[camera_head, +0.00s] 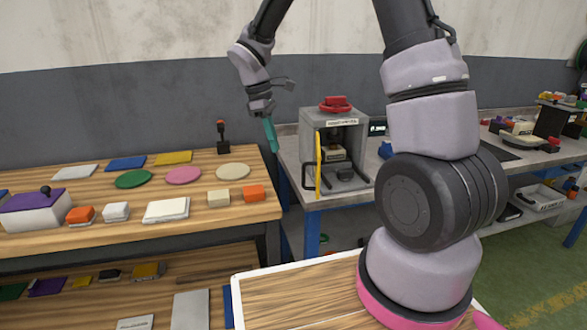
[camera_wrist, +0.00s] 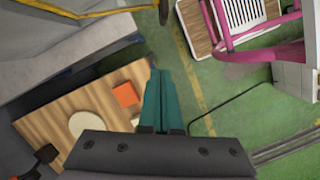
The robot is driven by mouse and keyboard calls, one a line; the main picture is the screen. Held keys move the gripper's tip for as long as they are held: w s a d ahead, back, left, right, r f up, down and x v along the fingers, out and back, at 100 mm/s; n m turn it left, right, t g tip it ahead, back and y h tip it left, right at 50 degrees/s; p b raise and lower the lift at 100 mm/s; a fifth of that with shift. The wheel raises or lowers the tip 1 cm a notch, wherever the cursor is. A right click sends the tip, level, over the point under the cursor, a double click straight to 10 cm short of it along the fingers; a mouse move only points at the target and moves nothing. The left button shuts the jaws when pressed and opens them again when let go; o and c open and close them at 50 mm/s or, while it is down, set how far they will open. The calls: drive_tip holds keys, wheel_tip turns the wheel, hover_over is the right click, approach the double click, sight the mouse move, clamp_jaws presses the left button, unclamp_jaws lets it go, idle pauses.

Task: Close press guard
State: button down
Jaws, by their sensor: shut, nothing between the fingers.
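The press (camera_head: 335,150) is a grey box with a red knob on top, standing on the grey table in the head view. Its guard (camera_head: 319,160) is seen nearly edge-on as a yellow-edged panel at the front left, with a black handle (camera_head: 307,178) on its left side. The guard stands open and the press front is uncovered. My gripper (camera_head: 271,136) has teal fingers pointing down, left of the press and guard and apart from them. The fingers are shut and empty, also in the wrist view (camera_wrist: 160,98). A yellow strip, apparently the guard (camera_wrist: 92,14), shows there at top left.
A wooden table (camera_head: 190,155) at left carries coloured plates, blocks and a black lever (camera_head: 221,137). A narrow gap separates it from the grey table (camera_head: 290,150). My arm covers the area right of the press. Green floor (camera_head: 545,265) is clear at lower right.

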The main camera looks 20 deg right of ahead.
sight(310, 163)
drive_tip(key=s+d+f, duration=0.2)
drive_tip(key=d+f, duration=0.3)
drive_tip(key=f, duration=0.2)
drive_tip(key=shift+s, duration=0.4)
drive_tip(key=shift+d+f, duration=0.1)
